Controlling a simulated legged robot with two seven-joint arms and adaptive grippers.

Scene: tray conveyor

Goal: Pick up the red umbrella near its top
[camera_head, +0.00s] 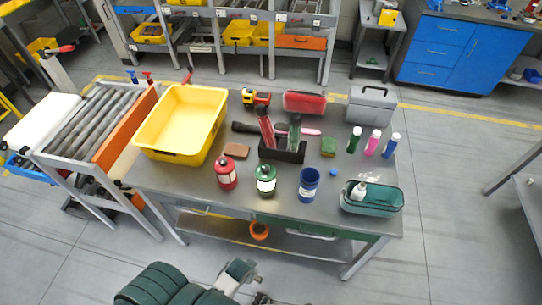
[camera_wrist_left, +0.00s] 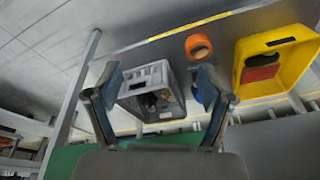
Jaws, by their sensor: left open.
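The red umbrella (camera_head: 266,131) stands in a black holder (camera_head: 283,153) in the middle of the grey table, leaning slightly, its lower end hidden by the holder. A dark green umbrella (camera_head: 295,132) stands beside it. In the left wrist view my left gripper (camera_wrist_left: 160,82) is open, its fingers wide apart with nothing between them. The umbrella does not show in that view. In the head view my left arm is at the bottom edge, in front of the table and well away from the umbrella. My right gripper is not in view.
Around the holder are a yellow bin (camera_head: 182,120), a red canister (camera_head: 225,172), a green canister (camera_head: 265,180), a blue cup (camera_head: 309,184), several bottles and a teal basket (camera_head: 371,203). The wrist view shows a grey crate (camera_wrist_left: 143,83) and an orange ring (camera_wrist_left: 199,47).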

